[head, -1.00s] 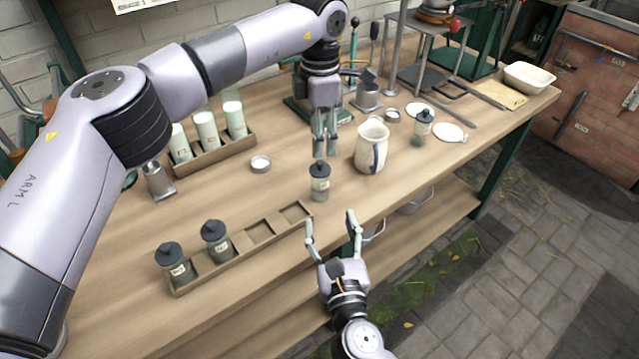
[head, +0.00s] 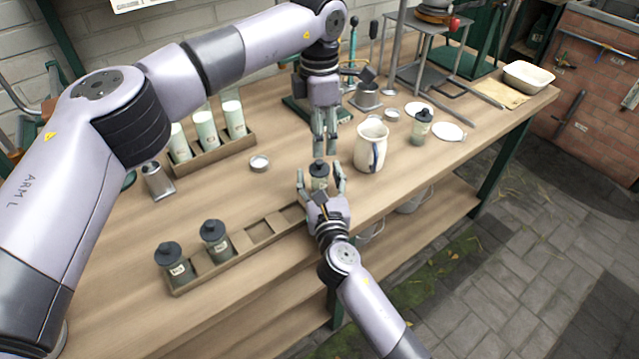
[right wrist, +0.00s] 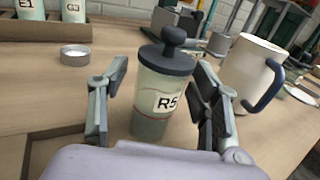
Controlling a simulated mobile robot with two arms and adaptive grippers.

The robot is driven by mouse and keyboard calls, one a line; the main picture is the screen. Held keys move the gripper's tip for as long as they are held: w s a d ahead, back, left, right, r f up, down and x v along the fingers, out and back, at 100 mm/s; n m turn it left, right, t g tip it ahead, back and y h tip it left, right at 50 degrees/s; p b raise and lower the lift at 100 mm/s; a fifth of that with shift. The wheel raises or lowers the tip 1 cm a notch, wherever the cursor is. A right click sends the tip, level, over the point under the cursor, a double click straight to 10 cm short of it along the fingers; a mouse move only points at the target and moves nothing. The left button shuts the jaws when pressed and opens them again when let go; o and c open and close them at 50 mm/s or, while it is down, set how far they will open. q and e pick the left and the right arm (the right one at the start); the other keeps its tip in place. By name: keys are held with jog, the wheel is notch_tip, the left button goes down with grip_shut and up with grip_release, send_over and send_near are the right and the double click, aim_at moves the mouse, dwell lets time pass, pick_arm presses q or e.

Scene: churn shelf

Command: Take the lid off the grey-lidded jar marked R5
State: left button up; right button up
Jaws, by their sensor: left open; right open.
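The jar marked R5 (right wrist: 160,92) stands upright on the bench with its dark grey knobbed lid (right wrist: 168,54) on. It also shows in the head view (head: 319,172), its lower part hidden by my right gripper. My right gripper (head: 320,180) is open, with one finger on each side of the jar; in the right wrist view (right wrist: 160,90) gaps seem to show between fingers and jar. My left gripper (head: 324,148) is open and points down, just above and behind the lid in the head view, apart from it.
A white pitcher (head: 371,146) stands close to the right of the jar. A wooden rack (head: 235,262) with two grey-lidded jars (head: 216,240) is at the front left. A small round tin (head: 260,163) lies behind. Another lidded jar (head: 421,128) stands beside white discs (head: 449,131).

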grip_shut()
dwell(0.8)
